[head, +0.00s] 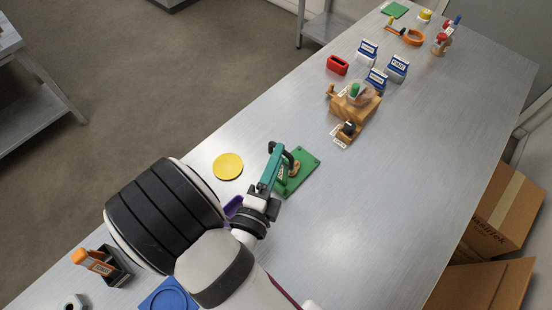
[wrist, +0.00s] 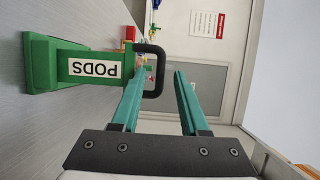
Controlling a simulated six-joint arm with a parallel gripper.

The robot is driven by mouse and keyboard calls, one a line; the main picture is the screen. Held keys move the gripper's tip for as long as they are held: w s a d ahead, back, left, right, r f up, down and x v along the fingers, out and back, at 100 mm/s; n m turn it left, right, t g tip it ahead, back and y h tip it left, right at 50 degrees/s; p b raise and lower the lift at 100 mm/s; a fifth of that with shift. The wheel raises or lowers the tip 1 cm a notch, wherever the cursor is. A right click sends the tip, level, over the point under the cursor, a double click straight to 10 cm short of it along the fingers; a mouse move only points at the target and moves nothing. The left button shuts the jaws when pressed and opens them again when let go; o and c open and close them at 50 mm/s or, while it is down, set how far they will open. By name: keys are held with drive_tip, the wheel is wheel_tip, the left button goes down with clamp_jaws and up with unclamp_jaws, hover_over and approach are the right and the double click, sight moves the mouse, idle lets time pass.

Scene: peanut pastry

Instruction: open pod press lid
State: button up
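The pod press is green, with a white PODS label; its base shows in the head view (head: 302,180) and its body at the left in the wrist view (wrist: 40,65). A black loop handle (wrist: 160,65) sticks out from its lid side, and the lid looks shut. My gripper (head: 275,148) is at the press, on its left side in the head view. In the wrist view my gripper (wrist: 163,72) has its teal fingers apart, with the handle's outer bar appearing between them. I cannot tell whether a finger touches the handle.
A yellow disc (head: 228,166) lies left of the press. A wooden machine (head: 355,105), a red holder (head: 337,65) and blue-and-white boxes (head: 397,68) stand farther back. A dark holder with an orange-handled tool (head: 112,266) is at lower left. The table's right side is clear.

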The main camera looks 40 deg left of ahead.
drive_tip(key=v, duration=1.5)
drive_tip(key=shift+s+d, duration=0.2)
drive_tip(key=shift+s, duration=0.15)
